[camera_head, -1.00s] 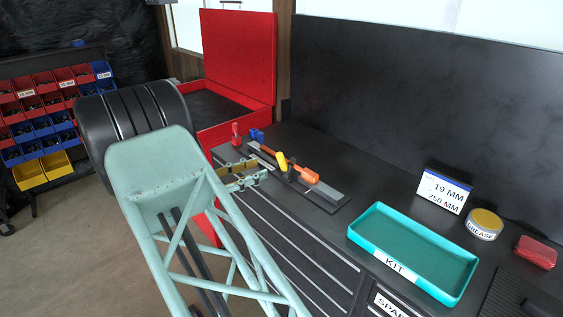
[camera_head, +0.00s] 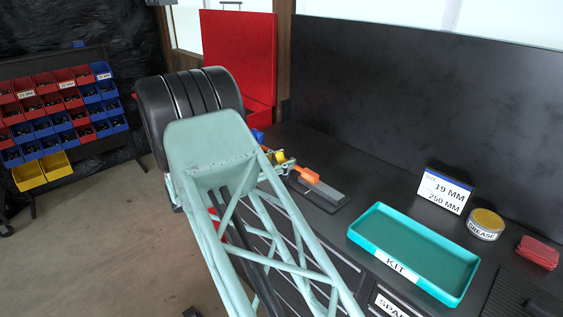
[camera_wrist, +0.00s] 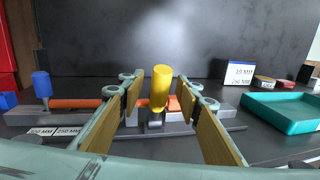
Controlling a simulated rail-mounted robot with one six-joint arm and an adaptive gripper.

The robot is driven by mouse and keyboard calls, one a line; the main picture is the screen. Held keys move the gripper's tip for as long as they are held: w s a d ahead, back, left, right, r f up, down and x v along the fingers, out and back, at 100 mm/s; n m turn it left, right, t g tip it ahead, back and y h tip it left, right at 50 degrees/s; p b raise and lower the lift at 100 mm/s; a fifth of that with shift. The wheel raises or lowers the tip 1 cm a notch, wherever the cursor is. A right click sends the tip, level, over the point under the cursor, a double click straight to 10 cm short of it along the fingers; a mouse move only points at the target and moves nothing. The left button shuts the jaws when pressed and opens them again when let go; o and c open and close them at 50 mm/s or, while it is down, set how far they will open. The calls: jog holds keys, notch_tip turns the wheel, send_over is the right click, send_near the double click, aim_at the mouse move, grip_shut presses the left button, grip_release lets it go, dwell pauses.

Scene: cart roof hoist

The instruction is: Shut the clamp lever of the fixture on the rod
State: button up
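The yellow clamp lever (camera_wrist: 161,84) stands upright in the middle of the wrist view, on a dark clamp block (camera_wrist: 153,122). In the head view only a little of the lever (camera_head: 278,157) shows beside my gripper. An orange rod (camera_wrist: 77,103) lies along the grey fixture (camera_wrist: 225,117), passing behind the lever. The fixture (camera_head: 327,191) also shows in the head view, partly hidden by my arm. My gripper (camera_wrist: 159,92) is open, with a tan-padded finger on each side of the lever in the picture. I see no contact; the depth between fingertips and lever is unclear.
A blue upright handle (camera_wrist: 41,85) stands at the fixture's left end. A teal KIT tray (camera_head: 411,254), a size sign (camera_head: 443,191), a grease tin (camera_head: 485,224) and a red item (camera_head: 537,252) are to the right. A black panel (camera_head: 430,100) rises behind the bench.

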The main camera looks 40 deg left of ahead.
jog(key=shift+c, duration=0.4)
grip_shut()
